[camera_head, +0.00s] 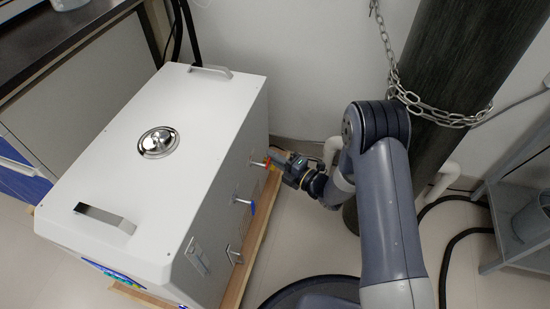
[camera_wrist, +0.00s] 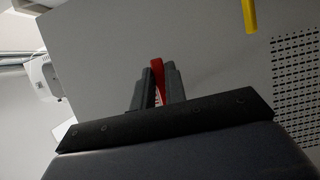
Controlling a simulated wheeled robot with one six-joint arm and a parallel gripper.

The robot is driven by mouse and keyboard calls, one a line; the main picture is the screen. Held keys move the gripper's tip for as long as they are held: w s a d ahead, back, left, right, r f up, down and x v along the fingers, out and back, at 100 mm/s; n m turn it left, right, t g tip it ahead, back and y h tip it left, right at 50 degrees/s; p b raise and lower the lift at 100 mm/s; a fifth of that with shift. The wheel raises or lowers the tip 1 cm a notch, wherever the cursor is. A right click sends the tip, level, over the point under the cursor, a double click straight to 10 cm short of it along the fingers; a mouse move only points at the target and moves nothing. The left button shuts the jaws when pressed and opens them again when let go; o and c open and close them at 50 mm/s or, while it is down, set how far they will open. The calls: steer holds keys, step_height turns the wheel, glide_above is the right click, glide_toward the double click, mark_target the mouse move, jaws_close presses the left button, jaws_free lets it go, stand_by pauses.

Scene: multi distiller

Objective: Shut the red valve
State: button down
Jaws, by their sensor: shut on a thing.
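The red valve handle (camera_wrist: 157,72) shows in the wrist view as a narrow red strip between my two fingers. My gripper (camera_wrist: 160,80) is shut on it, with a finger on each side. In the head view my gripper (camera_head: 276,158) is at the side of the white machine (camera_head: 150,130), near the far end of its row of valves. The red handle (camera_head: 268,162) is only a small patch there, mostly hidden by the gripper. The angle of the valve is hard to tell.
A yellow handle (camera_wrist: 249,16) is at the top right of the wrist view. A blue-handled valve (camera_head: 245,203) sits nearer on the same side. A dark cylinder (camera_head: 465,70) with a chain (camera_head: 398,92) stands behind my arm. A grey shelf (camera_head: 515,200) is at the right.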

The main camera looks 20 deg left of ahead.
steer(key=shift+s+d+f+m+g+h+p, duration=0.1)
steer(key=shift+s+f+m+g+h+p, duration=0.5)
steer(key=shift+m+g+p, duration=1.1)
steer(key=shift+s+d+f+m+g+h+p, duration=0.1)
steer(key=shift+s+f+m+g+h+p, duration=0.55)
steer(key=shift+m, duration=2.05)
steer(key=shift+s+f+m+g+h+p, duration=0.5)
steer(key=shift+m+g+h+p, duration=0.55)
steer(key=shift+m, duration=1.15)
steer(key=shift+y+p, duration=0.3)
steer(key=c, duration=1.4)
jaws_free()
steer(key=shift+c, duration=0.2)
steer(key=p+v, duration=0.3)
steer(key=v, duration=0.8)
